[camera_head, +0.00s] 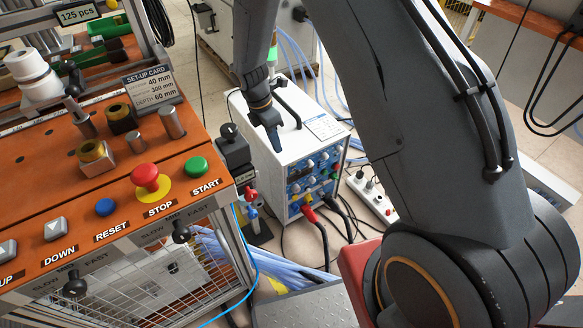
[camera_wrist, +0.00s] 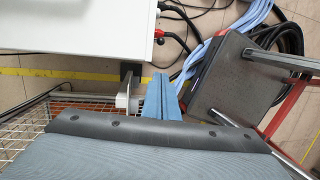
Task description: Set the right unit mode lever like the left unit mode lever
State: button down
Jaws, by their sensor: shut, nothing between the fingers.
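The left unit mode lever (camera_head: 75,287) is a black knob on the front edge of the orange bench, below a SLOW, MID, FAST scale. The right unit mode lever (camera_head: 181,234) is a similar black knob farther right under its own scale. My gripper (camera_head: 272,138) is shut and empty, pointing down in front of the white power unit, well right of both levers. In the wrist view its blue-grey fingers (camera_wrist: 163,98) are together; no lever is recognisable there.
The white power unit (camera_head: 287,150) stands right of the bench, with red and black cables in front. Red STOP (camera_head: 146,177) and green START (camera_head: 196,167) buttons sit above the right lever. A wire-mesh side (camera_head: 150,295) lies below the levers. A power strip (camera_head: 372,196) is on the floor.

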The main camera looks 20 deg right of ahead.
jog(key=shift+w+a+f, duration=0.1)
jog(key=shift+w+f, duration=0.05)
jog(key=shift+f, duration=0.1)
send_near(296, 171)
jog(key=a+f, duration=0.1)
jog(key=s+a+f, duration=0.1)
jog(key=a+f, duration=0.1)
jog(key=shift+s+f, duration=0.15)
jog(key=shift+s, duration=0.25)
jog(key=d+f, duration=0.2)
jog(key=shift+w+d+f+p, duration=0.15)
jog(key=shift+w+d+p, duration=0.1)
jog(key=shift+d+p, duration=0.1)
jog(key=shift+w+d+f, duration=0.15)
jog(key=shift+d+f, duration=0.2)
jog(key=shift+d, duration=0.05)
